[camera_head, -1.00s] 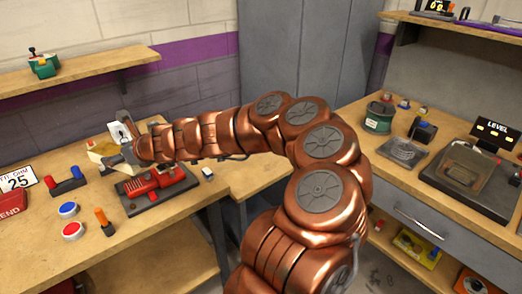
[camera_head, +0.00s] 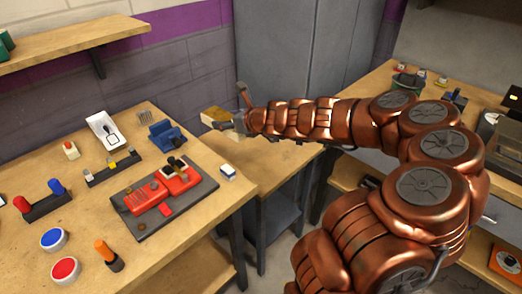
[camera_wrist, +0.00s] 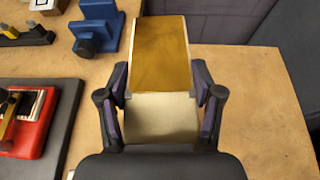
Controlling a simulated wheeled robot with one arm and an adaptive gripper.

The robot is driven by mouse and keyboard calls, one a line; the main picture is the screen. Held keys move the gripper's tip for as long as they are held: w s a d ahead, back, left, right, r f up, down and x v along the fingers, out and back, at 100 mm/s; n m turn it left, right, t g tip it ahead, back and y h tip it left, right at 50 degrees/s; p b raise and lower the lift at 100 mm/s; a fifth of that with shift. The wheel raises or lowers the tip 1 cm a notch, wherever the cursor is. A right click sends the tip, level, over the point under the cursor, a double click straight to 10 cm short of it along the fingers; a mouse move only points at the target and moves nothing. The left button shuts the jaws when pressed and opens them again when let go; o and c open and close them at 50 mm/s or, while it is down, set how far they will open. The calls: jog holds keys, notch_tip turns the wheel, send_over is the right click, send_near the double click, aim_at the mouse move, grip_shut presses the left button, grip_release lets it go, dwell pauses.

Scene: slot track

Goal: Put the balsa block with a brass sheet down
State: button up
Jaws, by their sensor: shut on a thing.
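The balsa block with a brass sheet (camera_wrist: 160,55) is between the fingers of my gripper (camera_wrist: 162,105) in the wrist view. Its brass top faces the camera, and a pale, bare wood part shows between the fingers. The gripper is shut on it. In the head view the block (camera_head: 214,115) shows at the end of my arm, at the left side of my gripper (camera_head: 238,120). It is over the corner of the wooden bench, beyond the red device. I cannot tell whether it touches the bench.
A red device on a dark base plate (camera_head: 196,205) lies left of the gripper. A blue vise-like tool (camera_head: 166,136), a white tray (camera_head: 106,130) and a small white-and-blue block (camera_head: 228,172) are nearby. Bare bench top (camera_wrist: 262,105) lies right of the block in the wrist view.

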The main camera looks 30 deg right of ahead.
jog(key=shift+m+h, duration=0.3)
jog(key=s+d+f+b, duration=0.2)
jog(key=f, duration=0.2)
jog(key=s+d+f+b, duration=0.1)
jog(key=d+f+b, duration=0.1)
jog(key=f+b, duration=0.1)
jog(key=s+d+f+b, duration=0.2)
jog(key=f, duration=0.3)
jog(key=shift+s+d+f+b, duration=0.3)
jog(key=shift+s+f+b, duration=0.05)
jog(key=shift+f, duration=0.05)
send_over(260, 143)
jog(key=shift+f+p, duration=0.3)
jog(key=shift+f, duration=0.4)
jog(key=shift+f+b, duration=0.5)
jog(key=shift+f, duration=1.35)
jog(key=o, duration=1.2)
jog(key=shift+c, duration=0.2)
